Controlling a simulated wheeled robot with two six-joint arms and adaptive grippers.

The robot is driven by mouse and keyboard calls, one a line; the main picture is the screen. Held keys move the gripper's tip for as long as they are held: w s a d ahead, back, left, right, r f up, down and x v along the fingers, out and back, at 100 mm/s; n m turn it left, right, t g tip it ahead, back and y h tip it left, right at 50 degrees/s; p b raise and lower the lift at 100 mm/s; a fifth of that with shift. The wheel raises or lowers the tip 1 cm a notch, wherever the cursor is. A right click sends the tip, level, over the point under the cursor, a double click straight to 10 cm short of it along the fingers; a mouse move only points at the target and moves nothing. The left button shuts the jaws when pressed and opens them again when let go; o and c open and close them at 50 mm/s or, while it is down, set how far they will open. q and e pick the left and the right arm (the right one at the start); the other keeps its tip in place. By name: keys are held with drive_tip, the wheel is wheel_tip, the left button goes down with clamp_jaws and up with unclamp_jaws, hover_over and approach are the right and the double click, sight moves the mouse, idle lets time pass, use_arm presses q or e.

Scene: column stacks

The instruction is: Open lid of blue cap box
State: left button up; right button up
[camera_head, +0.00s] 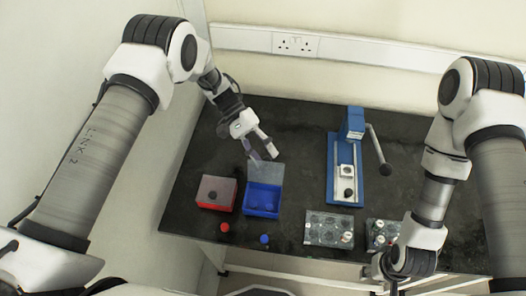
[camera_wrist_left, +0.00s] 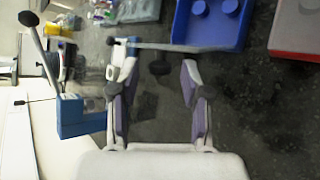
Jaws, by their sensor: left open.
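The blue cap box (camera_head: 262,202) stands at the front left of the dark table. Its clear lid (camera_head: 266,172) stands raised at the back edge. In the left wrist view the blue box (camera_wrist_left: 210,36) holds round blue caps (camera_wrist_left: 200,8), and its lid (camera_wrist_left: 175,47) shows nearly edge-on. My left gripper (camera_head: 264,155) is open and empty, just behind and above the raised lid; its spread fingers (camera_wrist_left: 155,75) show in the wrist view. I cannot tell whether a finger touches the lid. My right gripper (camera_head: 391,284) is low at the front right, its fingers mostly hidden.
A red box (camera_head: 217,191) with its lid down stands left of the blue box. A red cap (camera_head: 224,227) and a blue cap (camera_head: 264,239) lie in front. A blue lever press (camera_head: 332,180) and clear racks (camera_head: 322,228) stand to the right. The back left table is free.

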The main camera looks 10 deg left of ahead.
use_arm(q)
drive_tip(key=shift+r, duration=0.1)
drive_tip(key=v, duration=1.2)
